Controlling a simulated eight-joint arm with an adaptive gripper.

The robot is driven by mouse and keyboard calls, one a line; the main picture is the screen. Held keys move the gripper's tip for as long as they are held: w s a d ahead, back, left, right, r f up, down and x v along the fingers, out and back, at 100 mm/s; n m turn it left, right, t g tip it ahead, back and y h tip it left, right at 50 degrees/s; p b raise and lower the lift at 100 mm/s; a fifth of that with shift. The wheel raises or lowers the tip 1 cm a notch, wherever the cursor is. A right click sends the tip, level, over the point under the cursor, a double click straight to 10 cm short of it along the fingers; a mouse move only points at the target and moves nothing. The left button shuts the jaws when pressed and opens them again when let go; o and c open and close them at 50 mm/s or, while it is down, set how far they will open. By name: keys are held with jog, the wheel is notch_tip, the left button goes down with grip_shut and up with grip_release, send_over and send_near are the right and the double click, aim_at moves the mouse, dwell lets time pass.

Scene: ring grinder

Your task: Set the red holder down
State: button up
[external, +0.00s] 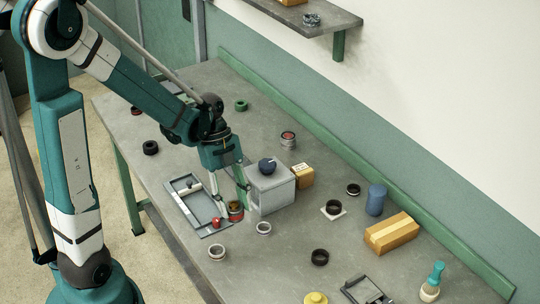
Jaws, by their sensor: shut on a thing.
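The red holder (236,213) is a small red cylinder with a dark top, seen in the external view below my gripper. My gripper (231,198) points down and is shut on the red holder, its fingers on either side. The holder is upright, beside the right edge of a grey tray (182,211) and left of a grey box (272,192). I cannot tell whether its underside touches the table.
A dark round knob (267,166) tops the grey box. A cardboard box (391,234) is at right.

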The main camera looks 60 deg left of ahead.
aim_at(236, 215)
jog(key=shift+f+b, duration=0.3)
jog(key=shift+f, duration=2.25)
jog(key=shift+f, duration=0.1)
jog(key=shift+f, duration=1.95)
jog(key=shift+f+b, duration=0.2)
jog(key=shift+b, duration=0.25)
jog(key=o, duration=1.3)
jog(key=shift+r, duration=0.2)
jog(key=shift+p+v, duration=0.85)
jog(key=shift+v, duration=5.15)
jog(key=shift+r, duration=0.1)
